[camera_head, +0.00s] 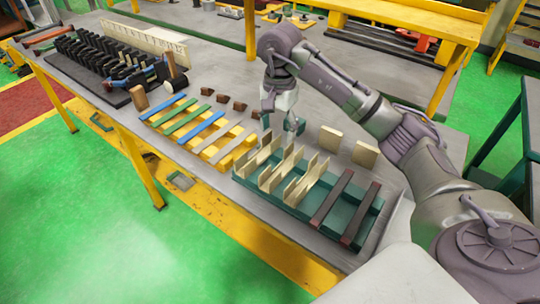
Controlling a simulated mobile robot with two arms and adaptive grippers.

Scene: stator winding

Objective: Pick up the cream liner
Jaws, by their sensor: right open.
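Several cream liners (302,182) stand upright in a row in the green tray (368,222) on the grey table. The one at the tray's left end (262,153) is closest to my right gripper in the picture. My right gripper (279,136) points down at the back of the tray, just behind the left liners in the picture. It is open, with nothing seen between its fingers. I cannot tell whether a fingertip touches a liner. My left gripper is out of view.
Two dark red bars (331,198) lie across the tray's right part. Two cream blocks (331,138) stand behind it. A yellow rack (216,152) with blue, green and cream strips is at left, with small brown blocks (222,99) behind. A black slotted row (100,60) stands farther left.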

